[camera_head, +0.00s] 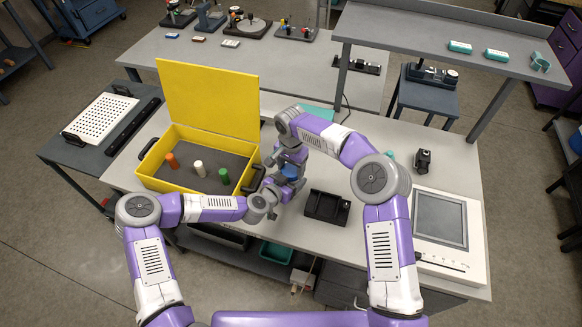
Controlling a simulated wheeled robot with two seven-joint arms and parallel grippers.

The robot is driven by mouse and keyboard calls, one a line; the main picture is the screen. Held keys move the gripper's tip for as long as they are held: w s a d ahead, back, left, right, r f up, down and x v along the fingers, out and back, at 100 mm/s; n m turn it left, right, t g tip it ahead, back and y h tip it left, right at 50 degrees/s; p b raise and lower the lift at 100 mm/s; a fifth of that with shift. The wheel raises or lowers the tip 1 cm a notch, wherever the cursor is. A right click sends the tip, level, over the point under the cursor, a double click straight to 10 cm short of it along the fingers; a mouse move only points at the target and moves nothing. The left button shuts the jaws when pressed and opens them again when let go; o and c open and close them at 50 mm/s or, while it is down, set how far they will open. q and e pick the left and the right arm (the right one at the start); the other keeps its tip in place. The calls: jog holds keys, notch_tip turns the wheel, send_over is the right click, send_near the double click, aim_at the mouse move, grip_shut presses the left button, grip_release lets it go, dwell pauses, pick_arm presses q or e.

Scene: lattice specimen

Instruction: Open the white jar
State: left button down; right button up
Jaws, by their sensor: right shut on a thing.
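A white cylinder (200,169), possibly the white jar, stands upright in the open yellow case (170,180), between an orange one (172,161) and a green one (224,176). My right gripper (284,181) points down over the bench, just right of the case. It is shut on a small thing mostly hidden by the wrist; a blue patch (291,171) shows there. My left gripper (268,193) is close beside it, near the case's front right corner. Its fingers are too small and covered to tell whether they are open.
A black tray (327,207) lies right of my grippers. A white panel with a grey screen (440,218) is at the bench's right end. A raised shelf (430,40) stands behind it. A perforated white plate (101,118) lies on the left side table.

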jog(key=n, duration=0.5)
jog(key=o, duration=1.2)
notch_tip(320, 180, up, 4)
jog(key=shift+r, duration=0.3)
jog(key=shift+c, duration=0.5)
notch_tip(320, 180, up, 3)
jog(key=m, duration=0.6)
jog(key=shift+r+m, duration=0.1)
jog(key=shift+m, duration=0.2)
jog(key=shift+f, duration=3.9)
